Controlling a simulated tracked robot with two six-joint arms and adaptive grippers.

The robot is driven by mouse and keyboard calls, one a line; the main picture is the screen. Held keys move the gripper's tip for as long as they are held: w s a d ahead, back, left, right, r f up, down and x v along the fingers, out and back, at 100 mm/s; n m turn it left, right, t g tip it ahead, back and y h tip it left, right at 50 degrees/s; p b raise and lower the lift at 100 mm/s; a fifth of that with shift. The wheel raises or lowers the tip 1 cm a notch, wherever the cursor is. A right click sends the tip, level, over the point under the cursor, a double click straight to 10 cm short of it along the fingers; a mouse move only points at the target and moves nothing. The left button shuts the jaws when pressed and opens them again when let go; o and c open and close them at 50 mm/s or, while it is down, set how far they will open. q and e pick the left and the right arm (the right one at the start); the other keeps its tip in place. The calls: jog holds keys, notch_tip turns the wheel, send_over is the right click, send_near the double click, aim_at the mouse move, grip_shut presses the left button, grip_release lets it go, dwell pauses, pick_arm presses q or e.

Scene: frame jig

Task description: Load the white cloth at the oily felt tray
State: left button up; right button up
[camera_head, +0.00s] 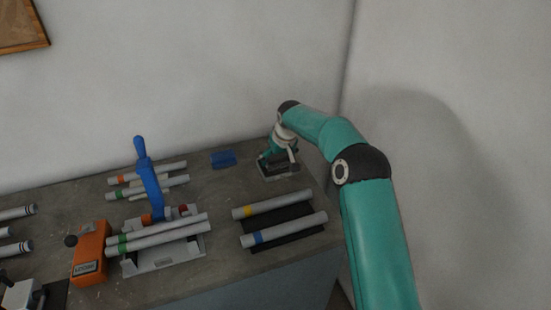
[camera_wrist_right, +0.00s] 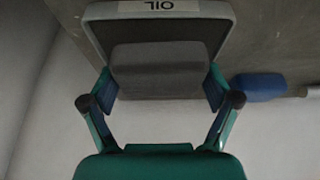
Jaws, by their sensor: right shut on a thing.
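The oily felt tray (camera_head: 280,174) stands at the back right of the bench, a small pale-rimmed tray. In the right wrist view the tray (camera_wrist_right: 222,14) carries an upside-down OIL label, and its felt is mostly covered. My right gripper (camera_head: 278,160) points down at the tray. In the wrist view its fingers (camera_wrist_right: 160,88) are shut on the sides of a grey, shaded block, which I take to be the white cloth (camera_wrist_right: 160,68). The cloth overlaps the tray; I cannot tell whether it touches the felt. My left gripper is not in view.
A blue block (camera_head: 223,159) lies left of the tray. Grey tubes with a yellow band (camera_head: 275,204) and a blue band (camera_head: 285,230) lie in front on a dark rack. A jig with a blue lever (camera_head: 149,178) and an orange box (camera_head: 91,253) stand left. Walls are close behind and right.

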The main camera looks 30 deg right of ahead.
aim_at(277, 157)
jog(key=shift+f, duration=0.1)
jog(key=shift+r+p, duration=2.75)
jog(key=shift+r, duration=0.85)
jog(key=shift+f, duration=0.1)
jog(key=shift+a, duration=0.1)
